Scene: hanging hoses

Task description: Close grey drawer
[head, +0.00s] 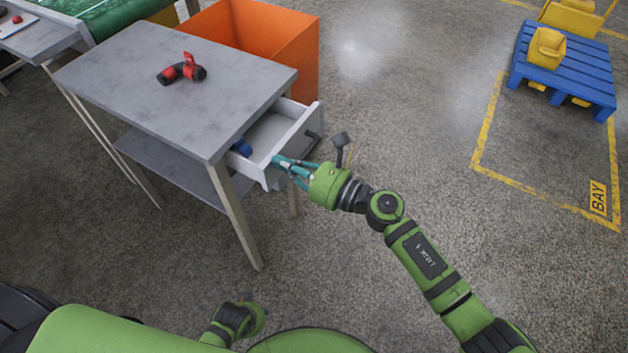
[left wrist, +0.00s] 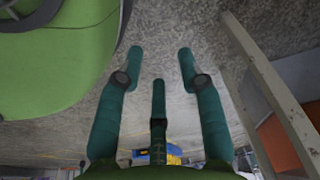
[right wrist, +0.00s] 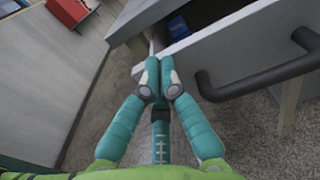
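The grey drawer (head: 290,138) is pulled out from the right side of the grey table (head: 180,85). Its light front panel bears a dark bar handle (head: 314,132); the handle also shows large in the right wrist view (right wrist: 265,82). A blue item (head: 241,148) lies inside the drawer. My right gripper (head: 278,162) is at the near end of the drawer front, away from the handle. In the right wrist view its fingertips (right wrist: 158,72) are together against or just before the panel, with nothing seen between them. My left gripper (left wrist: 160,65) is open and empty, low near my body.
A red and black tool (head: 183,69) lies on the table top. An orange bin (head: 255,40) stands behind the table. A blue pallet (head: 565,68) with yellow items is at far right. The floor right of the drawer is clear.

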